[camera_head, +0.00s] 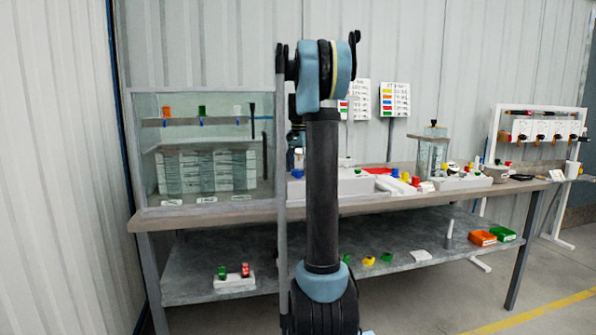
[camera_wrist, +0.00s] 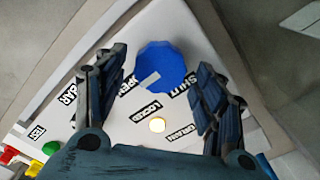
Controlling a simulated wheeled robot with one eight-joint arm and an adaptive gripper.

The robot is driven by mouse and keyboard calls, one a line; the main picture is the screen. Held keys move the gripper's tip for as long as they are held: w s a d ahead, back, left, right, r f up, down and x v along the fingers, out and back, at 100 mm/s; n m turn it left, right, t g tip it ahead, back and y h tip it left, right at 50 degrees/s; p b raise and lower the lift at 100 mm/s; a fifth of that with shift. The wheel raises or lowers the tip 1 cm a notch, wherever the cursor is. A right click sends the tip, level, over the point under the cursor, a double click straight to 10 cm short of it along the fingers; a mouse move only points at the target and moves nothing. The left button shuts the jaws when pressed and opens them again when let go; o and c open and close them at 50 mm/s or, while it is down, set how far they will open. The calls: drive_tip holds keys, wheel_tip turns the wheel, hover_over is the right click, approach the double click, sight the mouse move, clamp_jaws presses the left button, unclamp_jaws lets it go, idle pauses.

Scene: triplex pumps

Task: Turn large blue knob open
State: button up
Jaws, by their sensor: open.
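The large blue knob (camera_wrist: 160,66) is faceted and sits on a white panel (camera_wrist: 120,125) in the wrist view. A short pale marker bar lies on the knob's lower part. Printed labels around the knob include SHUT at its right, OPEN at its lower left and LOCKED below. My gripper (camera_wrist: 162,62) is open, with one finger to the left of the knob and one to the right. Small gaps seem to show between fingers and knob; contact cannot be judged surely. In the head view my arm hides most of this area.
In the head view the workbench (camera_head: 240,213) carries a clear-fronted cabinet (camera_head: 160,130) at left and a clear tank (camera_head: 430,152) at right. Small parts lie on the lower shelf.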

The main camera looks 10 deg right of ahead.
drive_tip(key=shift+r, duration=0.15)
wheel_tip(320, 180, up, 12)
drive_tip(key=shift+f, duration=0.2)
idle(0.5)
